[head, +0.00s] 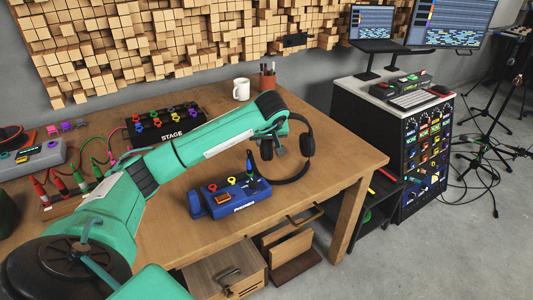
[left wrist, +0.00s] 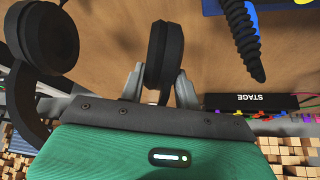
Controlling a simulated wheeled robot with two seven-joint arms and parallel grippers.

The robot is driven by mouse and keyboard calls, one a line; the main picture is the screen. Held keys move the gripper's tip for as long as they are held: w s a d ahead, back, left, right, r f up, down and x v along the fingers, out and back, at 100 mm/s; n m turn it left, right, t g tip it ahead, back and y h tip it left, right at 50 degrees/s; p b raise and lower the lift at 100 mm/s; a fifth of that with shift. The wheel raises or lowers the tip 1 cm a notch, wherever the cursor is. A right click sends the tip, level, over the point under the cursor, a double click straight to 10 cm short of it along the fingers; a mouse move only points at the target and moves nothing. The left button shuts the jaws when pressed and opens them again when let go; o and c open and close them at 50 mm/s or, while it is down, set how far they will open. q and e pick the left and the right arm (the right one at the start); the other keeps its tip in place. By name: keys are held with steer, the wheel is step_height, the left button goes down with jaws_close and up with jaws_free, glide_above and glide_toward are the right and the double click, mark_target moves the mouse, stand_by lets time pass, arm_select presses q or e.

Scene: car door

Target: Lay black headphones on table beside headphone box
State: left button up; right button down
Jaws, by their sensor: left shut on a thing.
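The black headphones (head: 307,147) are at the right part of the wooden table in the head view, with the band curving down and to the right. My left gripper (head: 277,148) is shut on one ear cup. In the left wrist view, the fingers of the left gripper (left wrist: 160,90) stand on both sides of that headphone ear cup (left wrist: 161,52). The other ear cup hangs free at the upper left there. I cannot tell whether the headphones touch the table (head: 345,150). I cannot make out a headphone box. My right gripper is not in view.
A blue pedal box (head: 235,197) with a black cable plug stands just left of the headphones. A black stage box (head: 165,122), a white mug (head: 241,89) and a pencil cup (head: 267,82) stand farther back. The tabletop's right side is clear.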

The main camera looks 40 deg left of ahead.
mark_target(266, 153)
arm_select(q)
step_height(266, 153, down, 4)
steer(key=shift+f, duration=0.45)
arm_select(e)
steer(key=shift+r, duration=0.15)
arm_select(q)
steer(key=shift+f, duration=0.15)
steer(key=o, duration=1.1)
steer(key=shift+o, duration=0.2)
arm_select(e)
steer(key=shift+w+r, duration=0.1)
